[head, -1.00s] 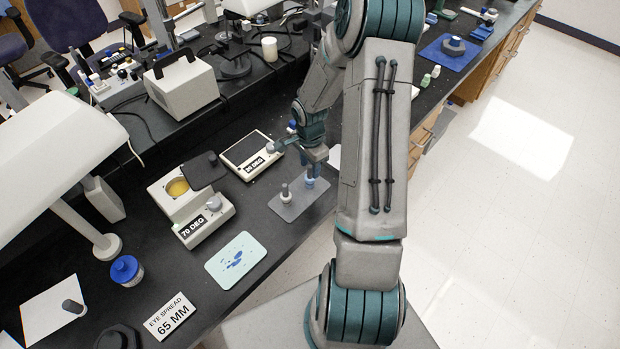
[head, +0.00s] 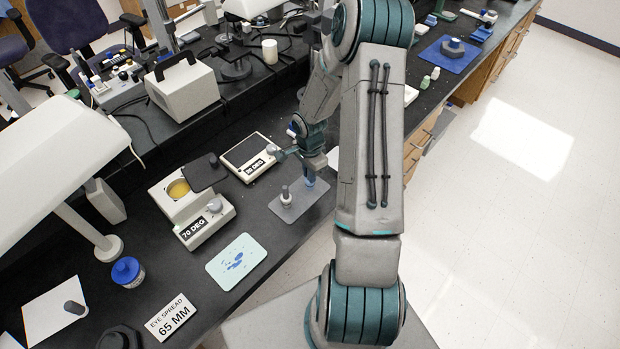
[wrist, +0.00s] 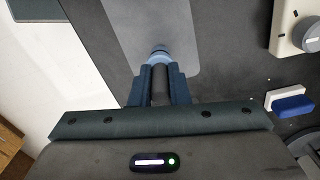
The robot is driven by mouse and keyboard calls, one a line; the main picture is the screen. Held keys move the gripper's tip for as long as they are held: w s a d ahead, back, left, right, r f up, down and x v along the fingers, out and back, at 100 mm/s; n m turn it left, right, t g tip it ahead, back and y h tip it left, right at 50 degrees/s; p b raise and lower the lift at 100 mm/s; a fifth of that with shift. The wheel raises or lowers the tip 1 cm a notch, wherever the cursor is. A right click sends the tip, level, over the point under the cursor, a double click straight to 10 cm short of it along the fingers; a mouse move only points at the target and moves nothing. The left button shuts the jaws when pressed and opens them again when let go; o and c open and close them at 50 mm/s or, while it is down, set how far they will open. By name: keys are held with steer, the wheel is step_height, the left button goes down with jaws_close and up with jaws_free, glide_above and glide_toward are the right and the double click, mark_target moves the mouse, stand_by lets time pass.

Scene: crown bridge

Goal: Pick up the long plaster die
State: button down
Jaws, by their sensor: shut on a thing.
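My gripper (wrist: 159,88) is shut on a slim dark-grey stem with a pale blue end (wrist: 160,55), which I take to be the long plaster die; its lower part also shows under my gripper in the head view (head: 309,180). It points down at the grey mat (wrist: 150,22). I cannot tell whether it touches the mat. The mat also shows in the head view (head: 290,214). A second small grey piece with a darker top (head: 286,196) stands upright on the mat, to the left of my gripper.
A beige 70 DEG unit (head: 196,213) and a flat labelled unit (head: 250,155) stand left of the mat. A pale green pad (head: 222,268) lies nearer. A white-and-blue block (wrist: 290,102) is close on the right in the wrist view. The bench edge runs close by the mat.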

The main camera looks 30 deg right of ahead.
steer(key=shift+r, duration=0.1)
steer(key=shift+w+r, duration=0.1)
steer(key=shift+r, duration=0.5)
steer(key=r, duration=0.1)
steer(key=r+b, duration=0.1)
steer(key=d+r, duration=0.1)
steer(key=shift+s, duration=0.25)
steer(key=s+d+r+b, duration=0.2)
steer(key=s+d+r, duration=0.2)
steer(key=d, duration=0.5)
step_height(320, 180, up, 3)
steer(key=shift+s+d+f, duration=0.2)
steer(key=shift+s+d, duration=0.05)
steer(key=shift+s, duration=0.15)
